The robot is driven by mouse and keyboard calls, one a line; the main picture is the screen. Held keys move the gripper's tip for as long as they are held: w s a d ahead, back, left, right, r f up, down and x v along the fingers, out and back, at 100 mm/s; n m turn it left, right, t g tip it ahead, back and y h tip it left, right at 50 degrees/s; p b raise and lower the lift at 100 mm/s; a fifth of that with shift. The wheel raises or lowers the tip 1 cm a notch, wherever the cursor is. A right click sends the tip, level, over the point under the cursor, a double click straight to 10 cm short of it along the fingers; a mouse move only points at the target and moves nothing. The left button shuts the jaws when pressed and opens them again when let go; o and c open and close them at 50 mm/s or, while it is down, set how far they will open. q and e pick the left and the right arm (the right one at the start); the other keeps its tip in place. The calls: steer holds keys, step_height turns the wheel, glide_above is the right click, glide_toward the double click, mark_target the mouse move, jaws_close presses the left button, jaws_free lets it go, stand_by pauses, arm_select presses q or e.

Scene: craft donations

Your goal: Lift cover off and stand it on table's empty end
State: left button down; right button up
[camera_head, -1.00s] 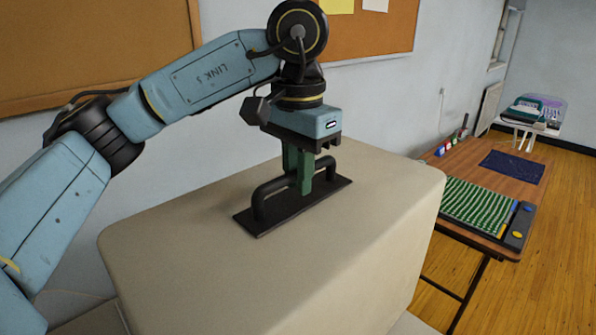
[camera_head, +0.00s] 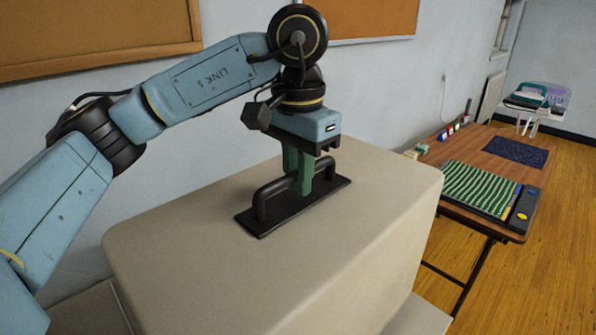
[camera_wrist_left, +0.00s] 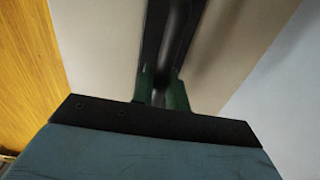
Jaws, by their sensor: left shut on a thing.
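The cover (camera_head: 350,235) is a large beige box-like hood with a black handle (camera_head: 275,190) on a black plate on its top. My left gripper (camera_head: 306,188) reaches down from above and is shut on the handle, its green fingers around the bar. In the left wrist view the green fingers (camera_wrist_left: 162,92) sit on either side of the dark handle bar, with the beige top (camera_wrist_left: 105,40) behind. The cover looks upright. A pale surface (camera_head: 420,316) shows below its lower edge at the right. What is under the cover is hidden. My right gripper is not in view.
A white cart (camera_head: 540,106) stands farther back. Wooden floor is open at the right.

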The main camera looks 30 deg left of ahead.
arm_select(q)
steer(key=shift+f+b, duration=0.5)
stand_by(0.3)
steer(key=c, duration=1.3)
jaws_free()
steer(key=shift+c, duration=0.2)
steer(key=shift+f, duration=0.1)
